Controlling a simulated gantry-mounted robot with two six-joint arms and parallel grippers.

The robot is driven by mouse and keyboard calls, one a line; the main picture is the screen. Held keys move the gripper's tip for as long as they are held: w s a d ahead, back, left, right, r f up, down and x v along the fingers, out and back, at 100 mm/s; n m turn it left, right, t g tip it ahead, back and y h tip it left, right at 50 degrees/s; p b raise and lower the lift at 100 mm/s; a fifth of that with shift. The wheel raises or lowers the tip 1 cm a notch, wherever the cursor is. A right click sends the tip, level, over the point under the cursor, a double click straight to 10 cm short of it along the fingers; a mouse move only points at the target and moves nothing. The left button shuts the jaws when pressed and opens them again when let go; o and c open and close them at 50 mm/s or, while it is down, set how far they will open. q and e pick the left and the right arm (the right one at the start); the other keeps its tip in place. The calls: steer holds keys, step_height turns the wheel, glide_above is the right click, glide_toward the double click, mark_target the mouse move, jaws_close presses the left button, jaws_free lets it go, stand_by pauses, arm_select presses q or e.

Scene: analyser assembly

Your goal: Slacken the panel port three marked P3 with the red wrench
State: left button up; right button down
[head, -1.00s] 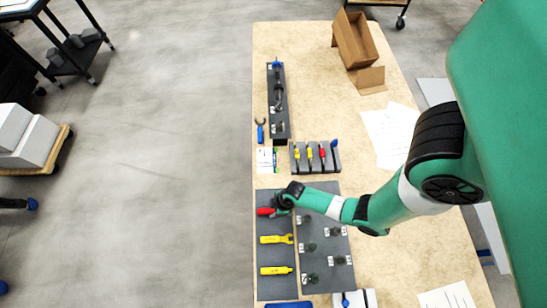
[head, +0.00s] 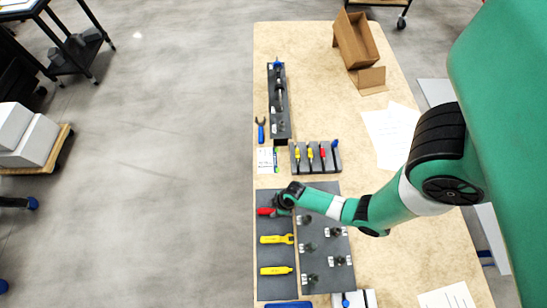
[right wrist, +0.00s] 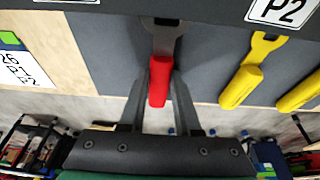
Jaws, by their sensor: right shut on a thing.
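The red wrench (head: 266,211) lies at the far-left end of the dark mat, its handle pointing left. In the right wrist view its red handle (right wrist: 160,82) lies between my right gripper's two fingers, with its grey metal head (right wrist: 163,35) beyond them. My right gripper (head: 283,204) is shut on the red handle, low over the mat. The panel (head: 318,276) carries several dark ports with white labels. Labels in the head view are too small to read; one in the right wrist view reads P2 (right wrist: 283,10). I cannot tell which port is P3. My left gripper is not in view.
Two yellow wrenches (head: 276,239) (head: 275,270) lie beside the red one on the mat. A grey holder (head: 315,168) with several coloured tools stands behind, near a long dark rack (head: 270,100). An open cardboard box (head: 356,42) sits at the back. Bare table lies right of the holder.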

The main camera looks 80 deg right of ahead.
stand_by(0.5)
steer(key=r+p, duration=0.2)
steer(key=w+r+p, duration=0.1)
steer(key=r, duration=0.1)
steer(key=r+p, duration=0.2)
steer(key=shift+w+a+p, duration=0.15)
steer(key=shift+w+p, duration=0.1)
steer(key=shift+p, duration=0.1)
